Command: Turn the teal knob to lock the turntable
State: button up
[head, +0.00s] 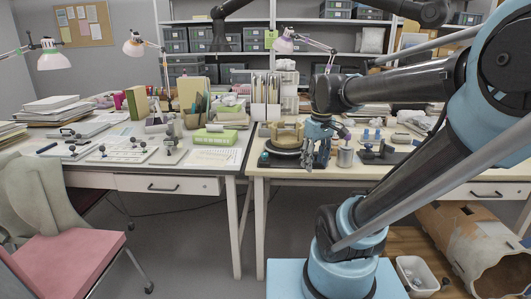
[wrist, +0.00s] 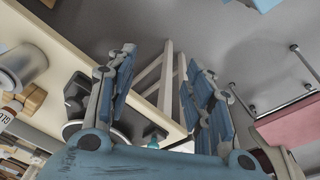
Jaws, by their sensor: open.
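The turntable (head: 284,153) is a dark round disc near the front edge of the right-hand table, with a tan, partly built pot (head: 288,133) on it. The teal knob (head: 263,159) is small and sits at the turntable's left front side. In the wrist view the teal knob (wrist: 153,133) shows low between the fingers, partly hidden by my gripper's body. My gripper (head: 316,161) hangs at the right side of the turntable, apart from the knob. In the wrist view my gripper (wrist: 160,62) has its blue-padded fingers spread wide, with nothing between them.
A grey metal can (head: 344,157) stands just right of my gripper, with a dark stand (head: 378,154) beyond it. Another desk (head: 130,170) with tools and books stands left, across a narrow gap. A pink chair (head: 75,259) is at front left.

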jog(key=w+a+r+n, duration=0.6)
jog(key=w+a+r, duration=0.1)
jog(key=w, duration=0.4)
jog(key=n+g, duration=0.1)
jog(key=n, duration=0.5)
send_near(265, 153)
notch_tip(265, 153, down, 9)
jog(key=shift+w+a+r, duration=0.15)
jog(key=shift+a+r, duration=0.05)
jog(key=c, duration=1.1)
